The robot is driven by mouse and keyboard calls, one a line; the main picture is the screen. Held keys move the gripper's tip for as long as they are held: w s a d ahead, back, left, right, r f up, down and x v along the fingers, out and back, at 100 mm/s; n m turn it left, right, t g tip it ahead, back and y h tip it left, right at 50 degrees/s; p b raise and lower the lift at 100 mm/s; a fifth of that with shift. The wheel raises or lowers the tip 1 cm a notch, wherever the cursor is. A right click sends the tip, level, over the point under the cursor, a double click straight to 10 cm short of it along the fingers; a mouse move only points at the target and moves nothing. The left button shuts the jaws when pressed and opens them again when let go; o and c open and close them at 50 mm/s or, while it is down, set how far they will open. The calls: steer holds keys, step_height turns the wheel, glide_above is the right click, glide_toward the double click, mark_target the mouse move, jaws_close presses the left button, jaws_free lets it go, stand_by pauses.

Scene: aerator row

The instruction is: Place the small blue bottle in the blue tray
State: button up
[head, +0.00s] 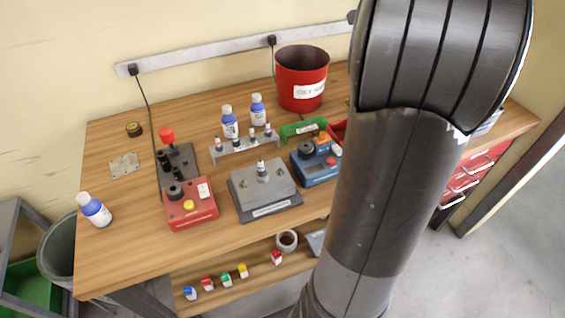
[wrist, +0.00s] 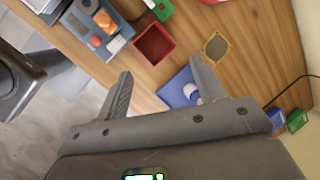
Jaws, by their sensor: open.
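In the wrist view, the blue tray (wrist: 174,91) lies on the wooden table, partly hidden by my gripper's right finger. A small bottle with a white top and some blue (wrist: 192,92) shows at the tray beside that finger. It appears to be inside the tray, but its lower part is hidden. My gripper (wrist: 160,67) is open, its two fingers wide apart with nothing between them. In the head view my arm hides the gripper. Blue-and-white bottles stand at the table's back, one (head: 229,123) beside another (head: 258,111), and a third (head: 95,210) is at the left edge.
A red square tray (wrist: 154,45) lies near the fingertips, with a yellow-edged plate (wrist: 216,47) to its right. A blue device (head: 316,162), a grey block (head: 265,188), a red control box (head: 191,205) and a red bucket (head: 302,78) occupy the table.

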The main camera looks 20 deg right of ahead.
steer(key=s+a+r+n, duration=0.1)
steer(key=s+a+n, duration=0.4)
steer(key=a, duration=0.5)
steer(key=s+a+r+n, duration=0.1)
steer(key=s+a+n, duration=0.1)
steer(key=a+n, duration=0.6)
steer(key=s+a+f+n+t+h, duration=0.1)
steer(key=s+a+f+n, duration=0.3)
steer(key=s+a+n, duration=0.6)
steer(key=shift+s+a+f+t, duration=0.3)
steer(key=shift+s+a+t, duration=0.15)
steer(key=shift+a, duration=0.4)
